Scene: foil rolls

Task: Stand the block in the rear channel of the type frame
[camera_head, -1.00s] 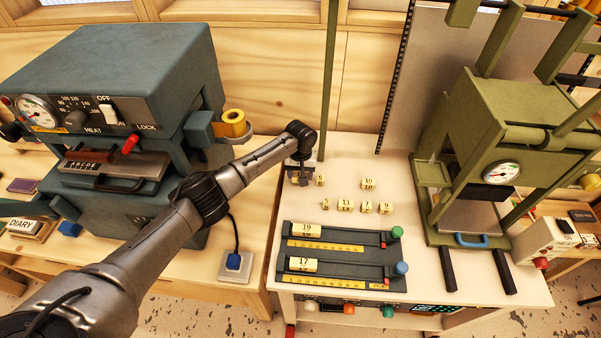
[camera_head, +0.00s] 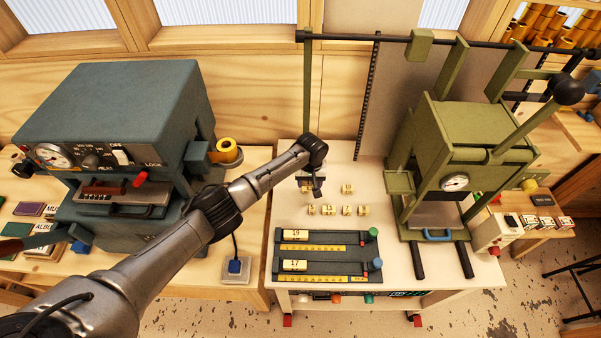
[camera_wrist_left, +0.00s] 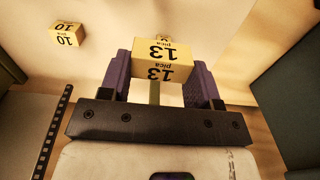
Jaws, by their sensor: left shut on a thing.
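My left gripper (camera_head: 310,187) is over the back left of the white table and shut on a cream block. In the left wrist view this block marked 13 pica (camera_wrist_left: 165,52) sits between the two purple fingers (camera_wrist_left: 160,85). In the head view the gripper mostly hides it, and I cannot tell whether it touches the table. The dark type frame (camera_head: 345,256) lies nearer the front. Its rear channel (camera_head: 340,236) holds a block marked 19 (camera_head: 296,234) at the left end. Its front channel holds a block marked 17 (camera_head: 294,265). My right gripper is not in view.
A block marked 10 (camera_head: 348,189) lies right of the gripper. Several small blocks (camera_head: 328,210) form a row between gripper and frame. Green knob (camera_head: 373,233) and blue knob (camera_head: 377,264) stand at the frame's right end. A green press (camera_head: 460,150) stands right, a blue-grey machine (camera_head: 120,110) left.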

